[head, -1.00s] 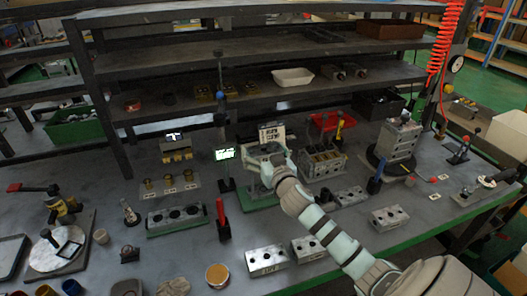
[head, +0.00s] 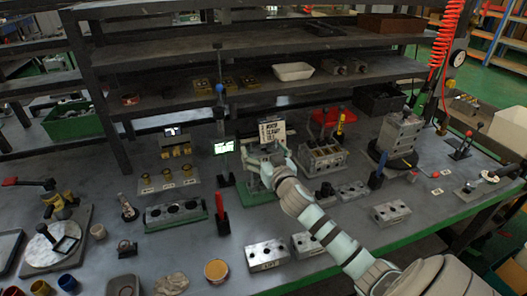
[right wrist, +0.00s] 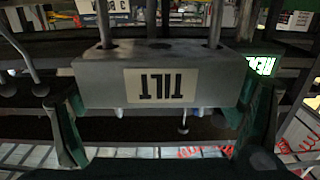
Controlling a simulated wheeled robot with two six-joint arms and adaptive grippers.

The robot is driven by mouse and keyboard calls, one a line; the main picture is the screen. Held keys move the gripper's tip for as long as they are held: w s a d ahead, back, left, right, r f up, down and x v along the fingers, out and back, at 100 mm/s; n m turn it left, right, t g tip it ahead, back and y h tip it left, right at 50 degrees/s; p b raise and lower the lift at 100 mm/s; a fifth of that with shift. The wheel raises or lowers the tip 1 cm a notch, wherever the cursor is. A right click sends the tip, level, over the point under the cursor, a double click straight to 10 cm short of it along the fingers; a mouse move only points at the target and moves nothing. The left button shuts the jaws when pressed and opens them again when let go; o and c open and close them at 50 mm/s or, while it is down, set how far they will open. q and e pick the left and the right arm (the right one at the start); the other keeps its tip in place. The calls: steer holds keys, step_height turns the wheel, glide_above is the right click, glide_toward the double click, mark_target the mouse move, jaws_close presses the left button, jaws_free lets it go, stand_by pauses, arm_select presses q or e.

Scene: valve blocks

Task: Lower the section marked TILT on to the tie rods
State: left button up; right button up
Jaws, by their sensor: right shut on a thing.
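The section marked TILT (right wrist: 205,85) is a grey metal block with a pale label, upside down in the right wrist view. My right gripper (right wrist: 158,100) is shut on it, with a finger at each end. Metal tie rods (right wrist: 215,22) meet the block's holed face, and pale tips show beyond its opposite face, so it appears threaded on them. How far it stands above the base is not visible. In the head view, my right gripper (head: 272,160) is over a green base (head: 258,196) and hides most of the block. My left gripper is not in view.
A red-handled lever (head: 220,207) is in front at left. Loose valve blocks (head: 267,255) lie nearer the front edge.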

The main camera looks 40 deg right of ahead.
steer(key=shift+f+b, duration=4.2)
steer(key=shift+f, duration=0.35)
steer(key=o, duration=1.4)
step_height(320, 180, up, 10)
steer(key=shift+r, duration=0.1)
